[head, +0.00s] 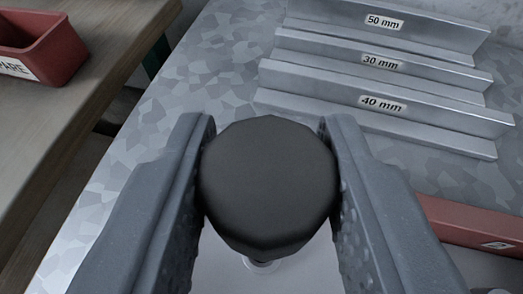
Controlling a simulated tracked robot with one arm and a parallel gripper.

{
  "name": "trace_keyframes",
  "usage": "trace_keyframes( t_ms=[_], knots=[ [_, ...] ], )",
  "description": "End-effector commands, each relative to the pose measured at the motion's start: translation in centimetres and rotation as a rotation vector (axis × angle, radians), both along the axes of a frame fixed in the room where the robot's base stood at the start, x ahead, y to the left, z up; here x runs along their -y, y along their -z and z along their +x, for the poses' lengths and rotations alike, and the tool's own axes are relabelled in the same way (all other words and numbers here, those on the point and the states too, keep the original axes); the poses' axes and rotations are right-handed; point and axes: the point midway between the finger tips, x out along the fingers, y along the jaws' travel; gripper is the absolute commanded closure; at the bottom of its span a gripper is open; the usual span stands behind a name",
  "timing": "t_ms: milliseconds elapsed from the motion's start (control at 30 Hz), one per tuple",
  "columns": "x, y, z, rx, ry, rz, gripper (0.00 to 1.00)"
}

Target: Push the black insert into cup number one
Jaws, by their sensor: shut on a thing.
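My gripper (268,185) is shut on the black insert (268,180), a dark rounded piece seen from its broad end. The grey fingers press on its left and right sides. A small pale round part (262,265) shows just below the insert, mostly hidden by it. I cannot tell whether this belongs to a cup. No cup with a number is clearly in view.
Metal angle rails labelled 50 mm (385,22), 30 mm (380,61) and 40 mm (382,103) lie on the galvanised surface (215,75) ahead. A red bin (48,50) stands on a wooden bench (110,30) at left. A red bar (470,222) lies at right.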

Motion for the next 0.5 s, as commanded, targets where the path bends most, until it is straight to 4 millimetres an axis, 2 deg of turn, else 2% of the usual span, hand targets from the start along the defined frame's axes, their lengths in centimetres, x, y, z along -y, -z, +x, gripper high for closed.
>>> trace_keyframes(
  t_ms=[500],
  knots=[
    [-0.6, 3.7, -0.1, -0.003, -0.01, 0.002, 0.92]
  ],
)
